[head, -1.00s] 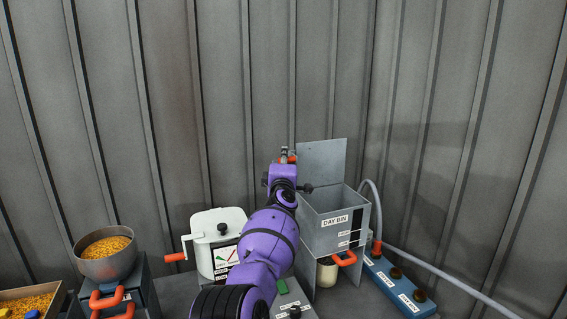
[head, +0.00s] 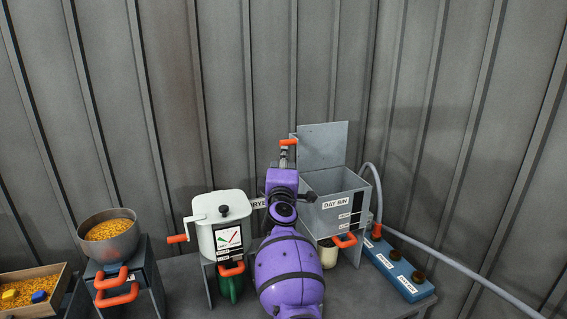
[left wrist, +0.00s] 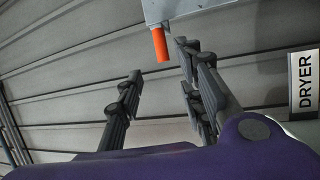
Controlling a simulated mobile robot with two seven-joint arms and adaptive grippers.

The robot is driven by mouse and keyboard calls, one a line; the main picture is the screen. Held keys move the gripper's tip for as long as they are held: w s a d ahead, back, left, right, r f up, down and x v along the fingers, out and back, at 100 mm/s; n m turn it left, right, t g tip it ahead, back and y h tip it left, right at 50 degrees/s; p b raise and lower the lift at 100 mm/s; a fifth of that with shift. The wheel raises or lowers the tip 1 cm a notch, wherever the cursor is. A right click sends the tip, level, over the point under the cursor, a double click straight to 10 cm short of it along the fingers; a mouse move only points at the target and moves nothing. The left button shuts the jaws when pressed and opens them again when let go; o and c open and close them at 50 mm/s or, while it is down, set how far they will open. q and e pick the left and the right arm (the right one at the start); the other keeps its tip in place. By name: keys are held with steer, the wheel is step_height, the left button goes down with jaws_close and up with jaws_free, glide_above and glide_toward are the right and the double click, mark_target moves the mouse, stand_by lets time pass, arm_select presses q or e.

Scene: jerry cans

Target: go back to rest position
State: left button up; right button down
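My left arm, purple, comes up from the bottom middle of the head view. Its left gripper (head: 285,158) is by the orange handle (head: 288,142) of the day bin's raised grey lid (head: 322,148). In the left wrist view the left gripper (left wrist: 165,95) has its two dark fingers well apart with nothing between them. The orange handle (left wrist: 160,44) and a grey corner of the lid (left wrist: 175,8) show beyond the fingertips, apart from them. The grey day bin (head: 338,212) stands open, partly hidden by my arm. My right gripper is in neither view.
A white cranked machine (head: 217,212) stands left of my arm. Farther left are a bowl of yellow grain (head: 107,248) and a wooden grain tray (head: 60,272). A blue block with caps (head: 400,275) and a grey hose (head: 440,262) lie right. The ribbed wall is behind.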

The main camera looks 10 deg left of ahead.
arm_select(q)
steer(key=shift+s, duration=0.3)
